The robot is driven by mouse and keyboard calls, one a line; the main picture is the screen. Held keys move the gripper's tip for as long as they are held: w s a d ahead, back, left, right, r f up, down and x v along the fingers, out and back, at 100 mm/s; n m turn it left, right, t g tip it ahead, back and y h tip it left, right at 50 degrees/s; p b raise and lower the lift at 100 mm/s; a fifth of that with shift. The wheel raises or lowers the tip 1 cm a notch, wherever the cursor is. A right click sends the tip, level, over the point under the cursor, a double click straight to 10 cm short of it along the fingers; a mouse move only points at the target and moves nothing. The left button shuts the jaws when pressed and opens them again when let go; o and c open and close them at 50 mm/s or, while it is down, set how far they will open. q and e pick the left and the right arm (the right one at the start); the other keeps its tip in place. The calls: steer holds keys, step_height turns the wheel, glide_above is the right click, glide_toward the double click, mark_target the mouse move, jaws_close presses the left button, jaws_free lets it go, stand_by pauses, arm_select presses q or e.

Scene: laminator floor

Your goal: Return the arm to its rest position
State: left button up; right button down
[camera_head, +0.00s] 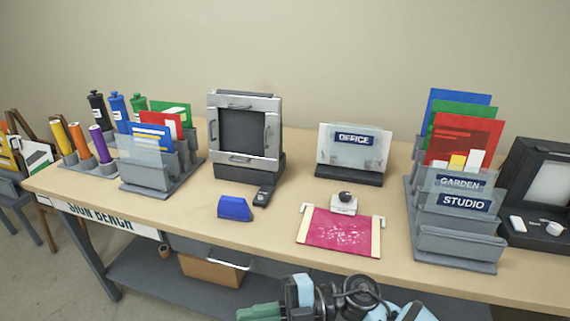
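Part of an arm of mine, with dark joints and light blue covers, shows at the bottom edge, in front of the bench (270,235). It seems to come in from the lower right, and its lower parts are cut off by the frame. A green piece (258,312) sticks out at its left end; I cannot tell whether it is part of the arm or something held. No fingertips can be made out clearly, so I cannot see whether that gripper is open or shut. No arm comes in from the left.
On the bench stand a framed press (242,130), an OFFICE sign holder (352,150), a blue block (235,208), a magenta sheet (338,232), a STUDIO and GARDEN rack (455,248) and a left-hand card rack (145,178). A box (212,271) sits on the lower shelf.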

steer(key=s+d+f+m+t+h+p, duration=0.1)
steer(key=d+f+m+t+h, duration=0.5)
steer(key=m+t, duration=0.5)
steer(key=d+f+m+t+h, duration=0.3)
steer(key=d+f+m+t, duration=0.2)
steer(key=d+m+t, duration=0.6)
arm_select(q)
steer(key=shift+w+a+r+t+p, duration=0.1)
steer(key=shift+w+r+t+p, duration=0.05)
steer(key=shift+w+r, duration=0.4)
steer(key=shift+w+a+r+t+p, duration=0.15)
steer(key=shift+w+r, duration=0.15)
steer(key=shift+r, duration=0.3)
arm_select(e)
steer(key=s+d+f+m+g+h, duration=0.3)
steer(key=s+d+f+g, duration=0.1)
steer(key=s+f, duration=0.3)
steer(key=s+d+f+m+g+h, duration=0.4)
steer(key=s+f, duration=0.4)
steer(key=s, duration=0.4)
steer(key=shift+s+d+f+m+g, duration=0.15)
steer(key=shift+s+d+m+g, duration=0.15)
steer(key=shift+g, duration=0.5)
arm_select(q)
steer(key=shift+d, duration=0.15)
arm_select(e)
steer(key=shift+w, duration=0.1)
